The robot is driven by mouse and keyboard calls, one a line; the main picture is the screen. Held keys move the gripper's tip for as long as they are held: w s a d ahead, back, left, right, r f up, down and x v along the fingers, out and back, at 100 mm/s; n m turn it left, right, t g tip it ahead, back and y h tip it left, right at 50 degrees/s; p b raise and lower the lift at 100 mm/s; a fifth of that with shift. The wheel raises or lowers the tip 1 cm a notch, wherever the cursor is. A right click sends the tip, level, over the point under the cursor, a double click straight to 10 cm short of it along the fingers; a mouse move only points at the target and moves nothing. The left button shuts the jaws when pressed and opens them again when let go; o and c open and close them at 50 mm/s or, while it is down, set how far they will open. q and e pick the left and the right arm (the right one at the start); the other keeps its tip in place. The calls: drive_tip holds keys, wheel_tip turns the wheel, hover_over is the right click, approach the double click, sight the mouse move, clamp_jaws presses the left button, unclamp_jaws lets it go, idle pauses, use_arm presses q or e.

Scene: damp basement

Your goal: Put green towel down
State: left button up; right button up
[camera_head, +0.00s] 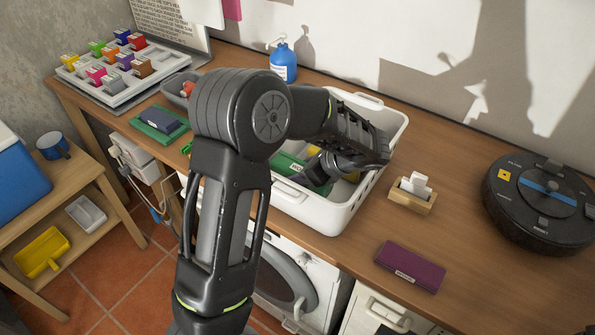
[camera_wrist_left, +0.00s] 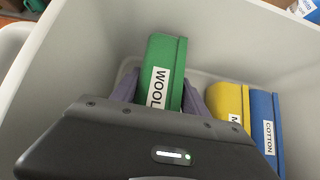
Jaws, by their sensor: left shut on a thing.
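The green towel, labelled WOOL, stands between the purple-grey fingers of my left gripper in the left wrist view (camera_wrist_left: 163,72). My left gripper (camera_head: 318,172) is shut on it, inside the white basket (camera_head: 345,215). In the head view part of the green towel (camera_head: 287,164) shows beside the gripper, partly hidden by my arm. A yellow folded cloth (camera_wrist_left: 227,103) and a blue one labelled COTTON (camera_wrist_left: 266,118) stand upright in the basket to the right of the green towel. I cannot tell whether the green towel touches the basket floor. My right gripper is not in view.
A wooden block holder (camera_head: 412,194), a purple folded cloth (camera_head: 409,267) and a round black device (camera_head: 541,203) lie on the counter to the right. A blue bottle (camera_head: 283,63) stands behind the basket. A dark blue item lies on a green one (camera_head: 150,131) at left.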

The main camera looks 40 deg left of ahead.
use_arm(q)
drive_tip(key=shift+f+b, duration=0.45)
drive_tip(key=shift+f, duration=0.15)
drive_tip(key=o, duration=1.4)
drive_tip(key=shift+o, duration=0.2)
drive_tip(key=shift+r, duration=0.15)
